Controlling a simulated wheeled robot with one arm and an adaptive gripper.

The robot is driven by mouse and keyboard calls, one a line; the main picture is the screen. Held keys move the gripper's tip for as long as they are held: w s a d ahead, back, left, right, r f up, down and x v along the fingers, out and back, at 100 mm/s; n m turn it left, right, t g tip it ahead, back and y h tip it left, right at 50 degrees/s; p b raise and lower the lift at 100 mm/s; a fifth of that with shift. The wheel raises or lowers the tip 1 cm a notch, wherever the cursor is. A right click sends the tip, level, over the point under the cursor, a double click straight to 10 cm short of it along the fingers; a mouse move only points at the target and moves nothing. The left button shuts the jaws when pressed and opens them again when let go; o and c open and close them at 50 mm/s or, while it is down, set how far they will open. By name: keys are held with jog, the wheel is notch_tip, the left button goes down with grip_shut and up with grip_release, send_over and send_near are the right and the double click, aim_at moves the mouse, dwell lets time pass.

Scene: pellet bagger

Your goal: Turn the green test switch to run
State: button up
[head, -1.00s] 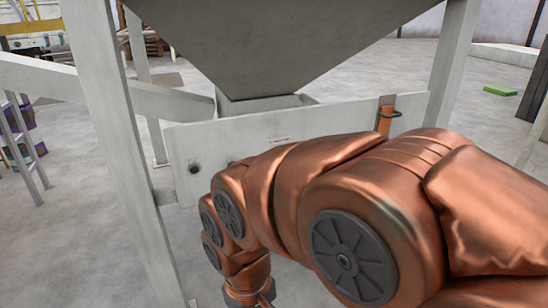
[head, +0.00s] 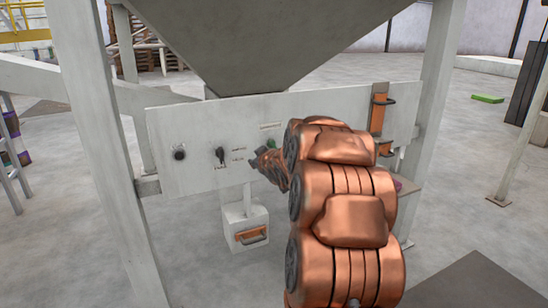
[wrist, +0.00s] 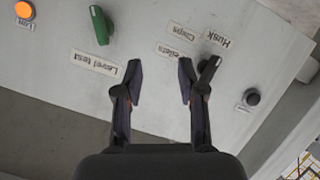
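The green test switch (wrist: 99,25) is a green lever knob on the pale panel, beside a "Level test" label (wrist: 96,62). It lies up and left of my gripper (wrist: 160,82) in the wrist view. Its lever points mostly along the picture's vertical, tilted slightly. In the head view a bit of green (head: 271,143) shows just above my gripper (head: 264,165), partly hidden by my arm. My gripper is open and empty, fingers apart and toward the panel. Its right finger appears close to a black selector (wrist: 209,70); contact cannot be told.
A black round knob (wrist: 252,97) and an orange light (wrist: 24,10) are on the same panel (head: 190,125). The grey hopper (head: 270,45) overhangs it. A white box with an orange handle (head: 252,235) hangs below. White frame posts (head: 95,150) flank it.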

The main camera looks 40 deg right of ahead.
aim_at(273, 145)
jog(key=d+f+n+t+b, duration=0.2)
jog(key=d+t+b, duration=0.15)
jog(key=d, duration=0.75)
jog(key=shift+t, duration=0.45)
jog(key=shift+x, duration=3.75)
grip_shut()
